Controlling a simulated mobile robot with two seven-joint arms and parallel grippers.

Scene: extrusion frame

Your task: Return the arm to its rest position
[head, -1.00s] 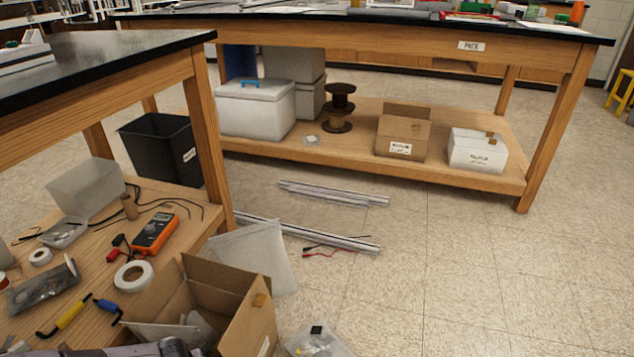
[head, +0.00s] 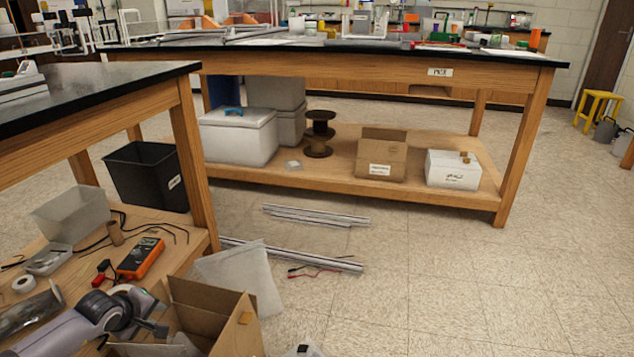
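My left arm, grey and purple with dark joints, comes in from the bottom left corner of the head view. Its gripper end (head: 152,325) is over the low wooden shelf, beside the open cardboard box (head: 216,310). The fingers are small and dark, and I cannot tell whether they are apart or closed. No held object can be made out. My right gripper is out of view.
An orange multimeter (head: 141,258), a clear bin (head: 72,214) and a black bin (head: 148,176) are near the arm. A bench (head: 185,130) stands above this shelf. Aluminium bars (head: 316,215) lie on the floor.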

